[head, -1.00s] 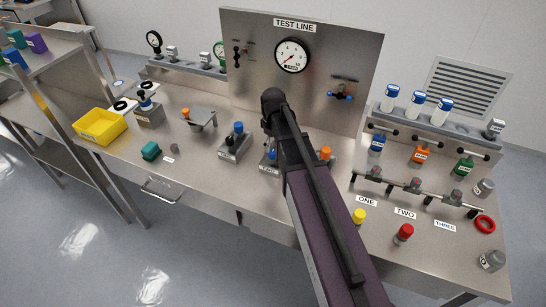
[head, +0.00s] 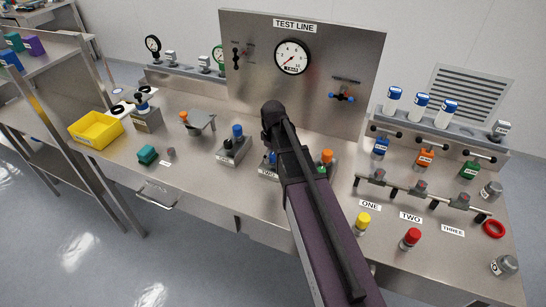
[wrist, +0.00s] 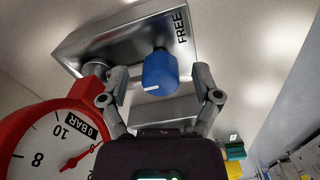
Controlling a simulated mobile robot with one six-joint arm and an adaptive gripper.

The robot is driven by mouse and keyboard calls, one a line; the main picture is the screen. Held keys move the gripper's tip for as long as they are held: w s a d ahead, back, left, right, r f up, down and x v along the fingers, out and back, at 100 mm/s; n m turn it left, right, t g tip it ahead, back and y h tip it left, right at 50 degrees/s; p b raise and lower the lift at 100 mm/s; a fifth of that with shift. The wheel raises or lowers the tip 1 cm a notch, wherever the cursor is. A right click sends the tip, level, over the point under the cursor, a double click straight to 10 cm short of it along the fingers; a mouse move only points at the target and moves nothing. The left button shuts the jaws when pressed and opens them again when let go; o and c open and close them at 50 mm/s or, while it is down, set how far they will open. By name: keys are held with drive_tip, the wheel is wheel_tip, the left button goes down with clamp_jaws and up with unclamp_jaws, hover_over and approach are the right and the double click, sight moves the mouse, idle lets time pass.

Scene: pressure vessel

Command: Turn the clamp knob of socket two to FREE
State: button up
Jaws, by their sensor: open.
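The blue clamp knob (wrist: 160,72) of a metal socket block fills the middle of the wrist view. It has a white mark on its lower edge, and the word FREE is printed on the block (wrist: 106,41) to its upper right. My gripper (wrist: 159,74) is open, with one finger on each side of the knob. Gaps show between the fingers and the knob. In the head view, the block labelled TWO (head: 267,174) is partly covered by my arm, and my gripper is mostly hidden there.
A red-rimmed gauge (wrist: 50,140) stands close to the left finger in the wrist view. In the head view, another block with a blue knob (head: 234,149) stands left of socket two. An orange-topped part (head: 326,157) is just right of my arm.

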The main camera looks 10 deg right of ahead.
clamp_jaws()
drive_tip(key=shift+m, duration=0.4)
drive_tip(key=m, duration=0.3)
drive_tip(key=shift+s, duration=0.1)
drive_tip(key=m, duration=0.5)
drive_tip(key=shift+a, duration=0.15)
drive_tip(key=m, duration=0.9)
drive_tip(key=shift+a, duration=0.1)
